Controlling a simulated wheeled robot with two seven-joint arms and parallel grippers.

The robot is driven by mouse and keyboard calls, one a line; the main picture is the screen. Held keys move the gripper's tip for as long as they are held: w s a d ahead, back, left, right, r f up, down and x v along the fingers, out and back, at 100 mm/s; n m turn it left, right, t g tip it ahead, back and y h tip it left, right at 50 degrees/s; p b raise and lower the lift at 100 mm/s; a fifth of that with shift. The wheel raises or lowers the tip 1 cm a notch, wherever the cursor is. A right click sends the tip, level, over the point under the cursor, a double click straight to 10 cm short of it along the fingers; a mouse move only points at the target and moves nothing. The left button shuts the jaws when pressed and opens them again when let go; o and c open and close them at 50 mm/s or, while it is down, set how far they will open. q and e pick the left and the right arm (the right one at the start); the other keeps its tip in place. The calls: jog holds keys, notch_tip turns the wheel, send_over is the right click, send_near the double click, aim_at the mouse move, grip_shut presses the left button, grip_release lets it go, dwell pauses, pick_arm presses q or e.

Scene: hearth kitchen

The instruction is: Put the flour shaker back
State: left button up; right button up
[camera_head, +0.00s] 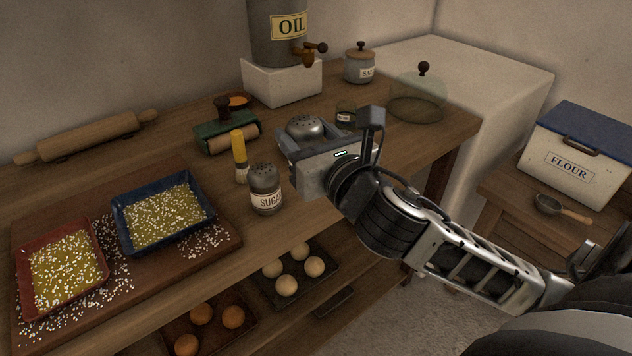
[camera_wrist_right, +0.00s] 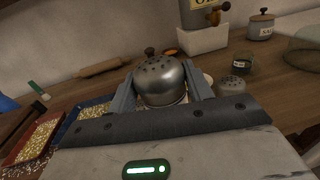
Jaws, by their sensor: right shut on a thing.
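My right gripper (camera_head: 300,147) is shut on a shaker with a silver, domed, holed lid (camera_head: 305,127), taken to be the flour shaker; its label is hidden. In the right wrist view the lid (camera_wrist_right: 162,80) sits upright between the two fingers. The gripper is over the wooden counter, and I cannot tell whether the shaker's base touches it. A sugar shaker (camera_head: 265,190), labelled and dark-lidded, stands left of the gripper. In the right wrist view a grey shaker top (camera_wrist_right: 233,86) shows right of the gripper. My left gripper is not in view.
A small dark jar (camera_head: 346,114), salt jar (camera_head: 359,66) and glass dome (camera_head: 418,97) stand behind the gripper. A yellow-handled brush (camera_head: 239,155) and green-framed roller (camera_head: 226,135) lie left. Red (camera_head: 66,270) and blue (camera_head: 163,212) trays lie further left. A flour bin (camera_head: 569,168) stands right.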

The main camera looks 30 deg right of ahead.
jog(key=w+d+f+b, duration=0.1)
jog(key=f, duration=0.2)
jog(key=w+d+f, duration=0.2)
jog(key=f, duration=0.1)
jog(key=w+d+f+b, duration=0.1)
jog(key=d+f, duration=0.1)
jog(key=f, duration=0.1)
jog(key=shift+w+f+b, duration=0.3)
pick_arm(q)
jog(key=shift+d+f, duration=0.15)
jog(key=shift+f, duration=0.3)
pick_arm(e)
jog(key=shift+f, duration=0.2)
jog(key=o, duration=0.8)
jog(key=shift+c, duration=0.2)
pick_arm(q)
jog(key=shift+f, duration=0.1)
